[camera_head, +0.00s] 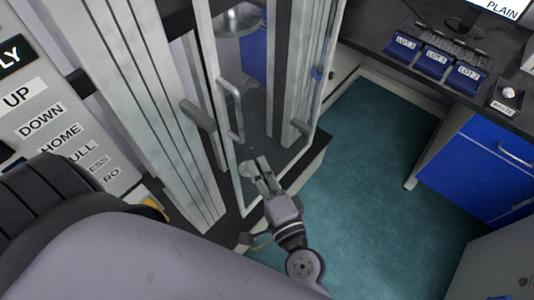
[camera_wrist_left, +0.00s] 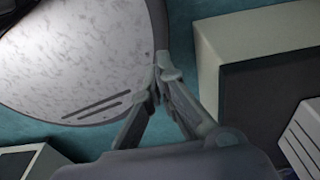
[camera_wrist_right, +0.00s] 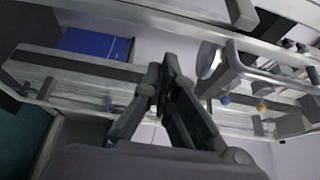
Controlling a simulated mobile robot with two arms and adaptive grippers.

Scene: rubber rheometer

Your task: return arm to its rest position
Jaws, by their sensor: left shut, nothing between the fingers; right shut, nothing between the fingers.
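My right gripper (camera_head: 258,172) is in front of the rheometer's lower frame, near the clear door (camera_head: 240,190) with its bar handle (camera_head: 233,108). Its fingers are shut and empty. In the right wrist view the fingertips (camera_wrist_right: 167,72) meet, with the machine's metal frame (camera_wrist_right: 80,68) beyond them. I cannot tell whether the gripper touches the door. My left gripper does not show in the head view. In the left wrist view its fingertips (camera_wrist_left: 160,70) are together and empty, over a pale rounded surface and the floor. A large part of my own arm covers the lower left of the head view.
A labelled button panel (camera_head: 60,125) stands at the left. A dark bench at the right bears blue lot trays (camera_head: 432,63), a keyboard (camera_head: 450,45) and a monitor. Blue cabinets (camera_head: 490,155) are below. The teal floor (camera_head: 375,190) between machine and bench is clear.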

